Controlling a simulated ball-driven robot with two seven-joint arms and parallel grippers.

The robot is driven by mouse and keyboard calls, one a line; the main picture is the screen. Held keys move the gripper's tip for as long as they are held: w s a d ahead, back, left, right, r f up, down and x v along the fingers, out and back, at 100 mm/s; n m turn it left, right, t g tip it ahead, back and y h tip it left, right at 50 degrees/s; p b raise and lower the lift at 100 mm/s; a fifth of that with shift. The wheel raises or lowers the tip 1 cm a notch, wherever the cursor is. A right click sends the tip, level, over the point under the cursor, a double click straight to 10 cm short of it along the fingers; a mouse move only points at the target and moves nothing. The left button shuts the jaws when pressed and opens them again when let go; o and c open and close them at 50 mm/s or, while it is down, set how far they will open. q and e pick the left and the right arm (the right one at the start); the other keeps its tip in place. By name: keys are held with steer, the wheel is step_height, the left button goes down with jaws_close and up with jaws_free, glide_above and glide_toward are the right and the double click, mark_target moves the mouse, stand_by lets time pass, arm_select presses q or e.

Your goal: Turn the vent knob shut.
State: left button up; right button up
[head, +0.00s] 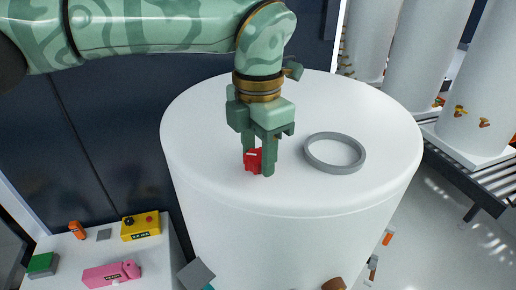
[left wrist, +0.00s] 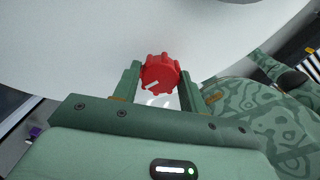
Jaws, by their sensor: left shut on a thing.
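The red vent knob (head: 252,160) sits on top of the white tank (head: 210,125). My left gripper (head: 258,166) points down from above with its fingers on either side of the knob, shut on it. In the left wrist view the knob (left wrist: 160,73) is lobed, with a white mark pointing to the lower left, between the two green fingers. The fingers hide part of the knob in the head view. My right gripper is not in view.
A grey ring (head: 335,168) lies on the tank top, right of my left gripper. A side table at lower left holds a yellow box (head: 140,227) and a pink tool (head: 111,273). More white tanks (head: 430,55) stand on a rack at right.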

mark_target(258, 155)
arm_select(q)
steer(key=m, duration=0.6)
steer(key=shift+w+r, duration=0.1)
steer(key=shift+r, duration=0.1)
steer(key=m, duration=0.6)
stand_by(0.5)
steer(key=o, duration=1)
steer(key=shift+f, duration=0.1)
step_height(258, 155, up, 6)
steer(key=shift+f+b, duration=0.15)
steer(key=shift+b, duration=0.4)
step_height(258, 155, up, 11)
steer(key=shift+f+p, duration=0.2)
steer(key=shift+p, duration=0.35)
